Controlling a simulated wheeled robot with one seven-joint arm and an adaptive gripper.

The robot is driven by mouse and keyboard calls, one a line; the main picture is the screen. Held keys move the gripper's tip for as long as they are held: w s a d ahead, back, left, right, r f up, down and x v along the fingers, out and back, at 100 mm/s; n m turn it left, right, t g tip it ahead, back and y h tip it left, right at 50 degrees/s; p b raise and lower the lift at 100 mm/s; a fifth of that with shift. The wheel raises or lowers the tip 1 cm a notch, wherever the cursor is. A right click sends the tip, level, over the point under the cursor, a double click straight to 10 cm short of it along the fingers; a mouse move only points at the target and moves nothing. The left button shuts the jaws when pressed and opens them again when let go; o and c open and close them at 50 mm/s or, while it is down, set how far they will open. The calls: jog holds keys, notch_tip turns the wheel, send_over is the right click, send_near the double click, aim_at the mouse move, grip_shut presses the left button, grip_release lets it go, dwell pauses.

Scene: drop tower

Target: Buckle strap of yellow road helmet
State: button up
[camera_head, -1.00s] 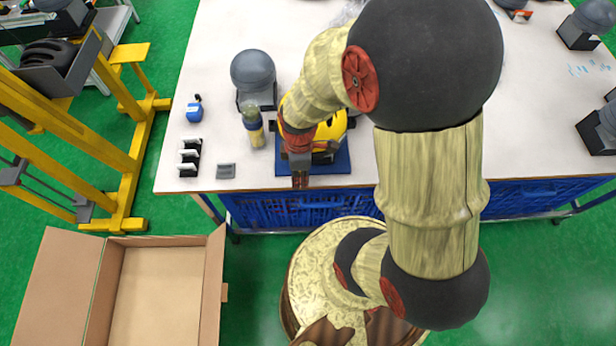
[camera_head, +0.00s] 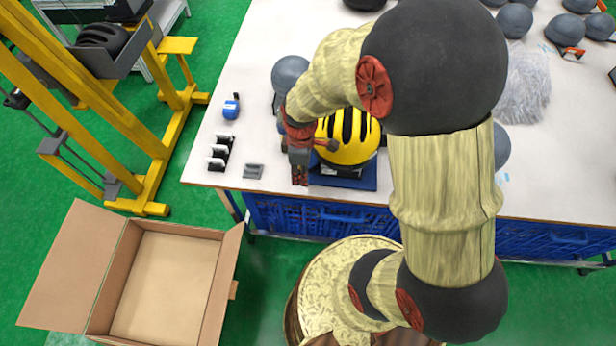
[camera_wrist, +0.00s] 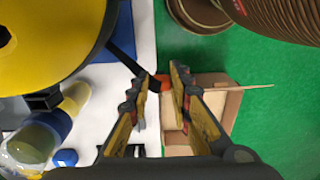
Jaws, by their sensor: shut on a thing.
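The yellow road helmet (camera_head: 350,152) with black vents sits on a blue stand (camera_head: 350,184) at the table's front edge, partly behind my arm. In the wrist view the helmet (camera_wrist: 45,40) fills the upper left. A black strap (camera_wrist: 122,58) runs from it to my gripper (camera_wrist: 158,80). The fingers are close around the strap's end, with a small orange piece showing between them. In the head view my gripper (camera_head: 299,172) is just left of the helmet, pointing down. The buckle's state cannot be made out.
An open cardboard box (camera_head: 165,285) stands on the green floor at lower left. A grey holder (camera_head: 253,171), black-and-white clips (camera_head: 220,152) and a blue item (camera_head: 231,107) lie left of the helmet. A bottle (camera_wrist: 35,143) is close by in the wrist view. A yellow frame (camera_head: 90,95) stands left.

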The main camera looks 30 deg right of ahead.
jog(key=shift+w+d+r+p, duration=1.05)
jog(key=shift+w+d+r, duration=0.4)
jog(key=shift+w, duration=0.5)
jog(key=shift+w+d+r+p, duration=1.05)
jog(key=shift+w+d+r, duration=0.4)
jog(key=shift+w, duration=0.55)
jog(key=shift+w+d+r+p, duration=1.05)
jog(key=shift+w+d+r, duration=0.2)
jog(key=shift+w+r, duration=0.55)
jog(key=shift+w+f, duration=0.1)
jog(key=shift+f, duration=0.55)
jog(key=shift+f+b, duration=0.85)
jog(key=shift+f, duration=0.5)
jog(key=o, duration=0.8)
jog(key=shift+o, duration=0.2)
